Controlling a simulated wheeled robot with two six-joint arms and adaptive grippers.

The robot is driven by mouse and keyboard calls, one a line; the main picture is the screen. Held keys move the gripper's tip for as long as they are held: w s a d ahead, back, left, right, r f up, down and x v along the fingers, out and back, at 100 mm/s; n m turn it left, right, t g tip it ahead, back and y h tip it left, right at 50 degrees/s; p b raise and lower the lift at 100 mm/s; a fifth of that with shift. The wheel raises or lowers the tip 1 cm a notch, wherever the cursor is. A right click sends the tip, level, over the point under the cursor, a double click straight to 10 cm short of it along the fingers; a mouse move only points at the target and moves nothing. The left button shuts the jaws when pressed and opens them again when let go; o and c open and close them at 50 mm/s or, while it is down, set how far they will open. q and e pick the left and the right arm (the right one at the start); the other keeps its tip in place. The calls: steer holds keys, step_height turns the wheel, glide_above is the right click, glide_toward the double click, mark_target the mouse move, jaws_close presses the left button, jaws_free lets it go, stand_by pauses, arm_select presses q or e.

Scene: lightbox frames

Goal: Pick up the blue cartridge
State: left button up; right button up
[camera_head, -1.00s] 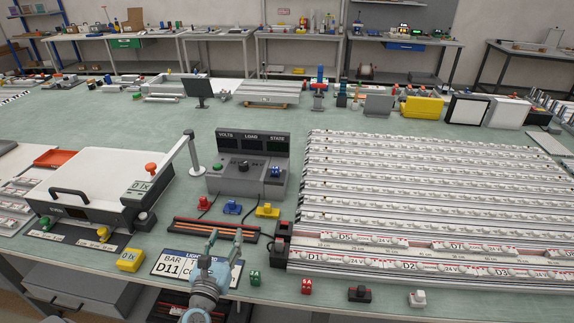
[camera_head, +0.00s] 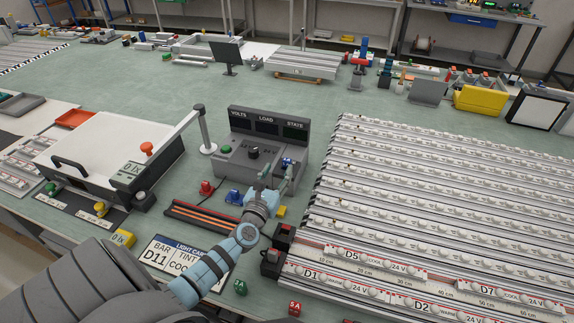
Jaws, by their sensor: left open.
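Two small blue pieces show, and I cannot tell which one is the blue cartridge. One blue piece (camera_head: 287,162) sits on the right of the grey control box's sloped top. The other blue piece (camera_head: 233,197) lies on the green bench in front of the box, between a red piece (camera_head: 206,187) and a yellow piece (camera_head: 280,211). My left gripper (camera_head: 277,180) is open, its fingers pointing away over the front right of the control box (camera_head: 238,158), close to the blue piece there. Contact cannot be told. The yellow piece is partly hidden by the gripper. My right gripper is not in view.
A rack of light bars (camera_head: 420,215) fills the right side. A white-lidded box (camera_head: 105,150) with a lever post stands at left. A printed card (camera_head: 172,256) and an orange-striped black tray (camera_head: 203,220) lie near the front edge.

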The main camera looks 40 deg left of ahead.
mark_target(286, 162)
arm_select(q)
steer(key=x, duration=0.2)
steer(key=b+x, duration=0.1)
steer(key=x, duration=0.1)
steer(key=f+b+x, duration=0.1)
steer(key=x, duration=0.2)
steer(key=shift+w+d, duration=0.1)
steer(key=shift+d, duration=0.3)
steer(key=shift+w+r, duration=0.1)
steer(key=shift+r, duration=0.05)
steer(key=shift+a, duration=0.1)
steer(key=shift+c, duration=0.4)
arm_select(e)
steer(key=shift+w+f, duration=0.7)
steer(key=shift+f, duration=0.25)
arm_select(q)
steer(key=c, duration=0.9)
